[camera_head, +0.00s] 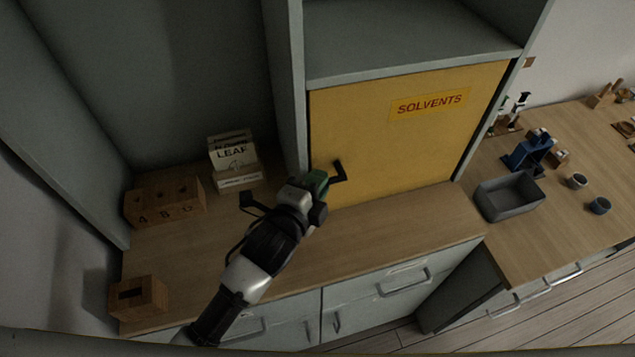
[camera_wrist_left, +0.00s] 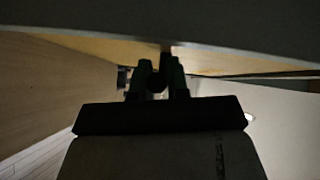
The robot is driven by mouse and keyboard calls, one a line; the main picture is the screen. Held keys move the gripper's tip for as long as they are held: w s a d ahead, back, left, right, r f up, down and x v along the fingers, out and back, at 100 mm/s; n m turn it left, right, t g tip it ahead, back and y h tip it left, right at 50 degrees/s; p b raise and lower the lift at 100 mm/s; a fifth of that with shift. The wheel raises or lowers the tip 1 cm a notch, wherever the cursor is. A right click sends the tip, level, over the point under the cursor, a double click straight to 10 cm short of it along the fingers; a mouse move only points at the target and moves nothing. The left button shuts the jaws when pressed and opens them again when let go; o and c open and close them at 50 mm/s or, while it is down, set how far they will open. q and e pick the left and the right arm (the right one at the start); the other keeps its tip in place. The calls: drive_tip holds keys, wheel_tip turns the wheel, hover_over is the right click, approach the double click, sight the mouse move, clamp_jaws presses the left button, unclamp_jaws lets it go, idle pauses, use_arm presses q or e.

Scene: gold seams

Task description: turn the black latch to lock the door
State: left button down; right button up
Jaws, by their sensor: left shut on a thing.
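The yellow door (camera_head: 400,135) carries a "SOLVENTS" label and appears closed in the cabinet frame. The black latch (camera_head: 339,171) is on the door's lower left, with a bent arm showing just right of my gripper. My left gripper (camera_head: 322,183) is at the latch, shut on it, and hides part of it. In the left wrist view, the two dark fingers of the gripper (camera_wrist_left: 158,80) close around something dark in front of the door (camera_wrist_left: 110,47); this view is too dark for detail. My right gripper is in neither view.
A wooden counter (camera_head: 400,212) runs below the door. To the left are a numbered wooden block (camera_head: 165,203), a box of "LEAF" cards (camera_head: 235,165) and a slotted wooden box (camera_head: 138,298). A grey bin (camera_head: 508,198) stands right of the cabinet.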

use_arm(q)
drive_tip(key=f+n+t+b, duration=0.1)
drive_tip(key=n+b, duration=0.1)
drive_tip(key=b, duration=0.3)
drive_tip(key=f+n+t+h+b, duration=0.1)
drive_tip(key=f+n+t+b, duration=0.1)
drive_tip(key=b, duration=0.2)
drive_tip(key=shift+w+d+t+h+b, duration=0.1)
drive_tip(key=shift+d+t+h+b, duration=0.2)
drive_tip(key=shift+d+b, duration=0.1)
drive_tip(key=shift+d+n+t+b, duration=0.1)
drive_tip(key=shift+n+t+b, duration=0.4)
drive_tip(key=shift+n+b, duration=0.25)
drive_tip(key=shift+r, duration=0.1)
drive_tip(key=c, duration=1.1)
unclamp_jaws()
drive_tip(key=b+v, duration=0.2)
drive_tip(key=v, duration=0.8)
drive_tip(key=shift+s+b, duration=0.35)
drive_tip(key=shift+b, duration=0.05)
drive_tip(key=shift+c, duration=0.3)
